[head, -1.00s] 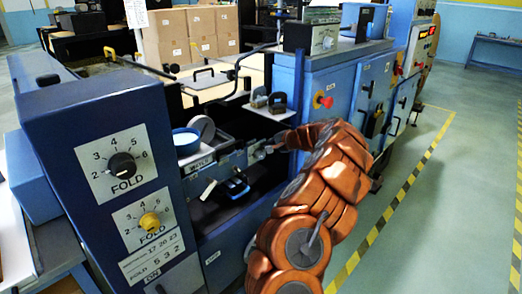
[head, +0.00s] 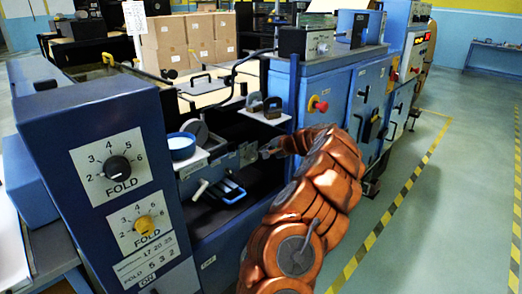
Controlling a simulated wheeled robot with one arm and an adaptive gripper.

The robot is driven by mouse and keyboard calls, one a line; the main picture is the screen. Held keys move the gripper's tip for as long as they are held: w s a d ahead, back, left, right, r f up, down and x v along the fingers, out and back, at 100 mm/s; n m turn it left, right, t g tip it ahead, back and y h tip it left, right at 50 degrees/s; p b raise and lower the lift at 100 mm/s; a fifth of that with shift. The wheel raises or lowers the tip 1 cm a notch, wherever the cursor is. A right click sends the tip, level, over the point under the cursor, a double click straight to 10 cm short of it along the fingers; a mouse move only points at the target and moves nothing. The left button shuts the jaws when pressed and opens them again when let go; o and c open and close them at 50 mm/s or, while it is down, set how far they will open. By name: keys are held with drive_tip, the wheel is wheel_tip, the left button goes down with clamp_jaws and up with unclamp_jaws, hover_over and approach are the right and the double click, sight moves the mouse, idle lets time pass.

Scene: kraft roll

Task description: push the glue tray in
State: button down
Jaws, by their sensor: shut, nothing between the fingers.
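A small blue tray (head: 229,191), which looks like the glue tray, sits low in the dark opening of the blue machine. A white-tipped bar (head: 201,189) sticks out at its left. How far the tray stands out is hard to tell. My gripper (head: 264,153) is at the end of my orange arm, to the right of the tray and higher in the picture. It is shut and empty, close to a grey plate (head: 247,153) on the machine; I cannot tell whether they touch.
A white shelf with a blue-rimmed bowl (head: 181,143) is above the tray. A panel with two FOLD knobs (head: 118,167) stands at the left. A blue cabinet with a red knob (head: 320,106) is at the right. Open floor lies right of my arm.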

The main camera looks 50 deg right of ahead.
drive_tip(key=b+v, duration=0.1)
drive_tip(key=v, duration=1)
drive_tip(key=m+t+b, duration=0.6)
drive_tip(key=m+b, duration=0.9)
drive_tip(key=m, duration=0.3)
approach(237, 157)
drive_tip(key=w+b, duration=0.2)
drive_tip(key=w, duration=0.5)
drive_tip(key=shift+w, duration=0.1)
